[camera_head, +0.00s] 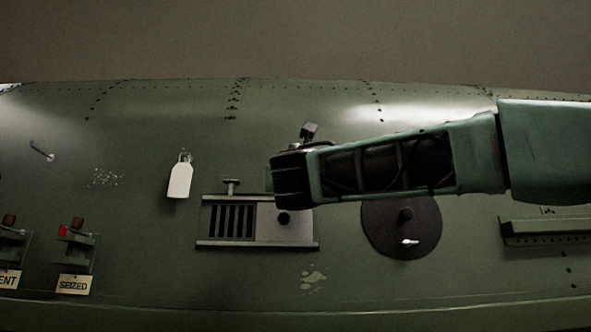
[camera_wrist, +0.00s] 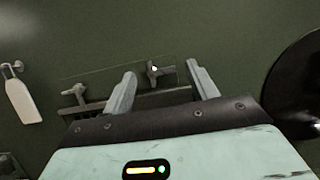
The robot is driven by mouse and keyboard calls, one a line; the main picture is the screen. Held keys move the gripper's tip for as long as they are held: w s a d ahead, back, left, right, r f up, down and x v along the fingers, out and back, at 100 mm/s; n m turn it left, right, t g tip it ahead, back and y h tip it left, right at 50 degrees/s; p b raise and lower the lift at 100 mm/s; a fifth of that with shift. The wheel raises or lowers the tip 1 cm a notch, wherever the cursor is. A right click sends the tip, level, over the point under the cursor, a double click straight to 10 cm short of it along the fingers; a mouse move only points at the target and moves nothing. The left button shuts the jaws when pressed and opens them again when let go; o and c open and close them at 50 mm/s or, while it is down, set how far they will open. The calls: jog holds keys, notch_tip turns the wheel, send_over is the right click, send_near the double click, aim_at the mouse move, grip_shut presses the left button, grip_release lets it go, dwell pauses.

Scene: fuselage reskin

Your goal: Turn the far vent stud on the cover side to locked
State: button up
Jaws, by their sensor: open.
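The vent (camera_head: 258,243) is set in the green fuselage skin, with a slatted grille on its left and a plain metal cover (camera_head: 295,235) with a dark round knob on its right. One T-shaped stud (camera_head: 231,186) stands above the grille side; it also shows in the wrist view (camera_wrist: 76,93). The stud above the cover side (camera_wrist: 153,70) shows in the wrist view between my two fingers, with a small bright spot on it. My gripper (camera_wrist: 161,68) is open, its fingers apart on either side of that stud. In the head view my arm hides this stud. I cannot tell its exact turn.
A blank white tag (camera_head: 180,180) hangs left of the vent. A dark round disc (camera_head: 385,238) with a pale handle lies right of it, partly behind my arm. Red-marked fittings with a "SEIZED" label (camera_head: 74,284) sit at lower left. A ledge (camera_head: 545,228) is at right.

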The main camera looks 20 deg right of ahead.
jog(key=shift+x, duration=0.95)
jog(key=c, duration=1)
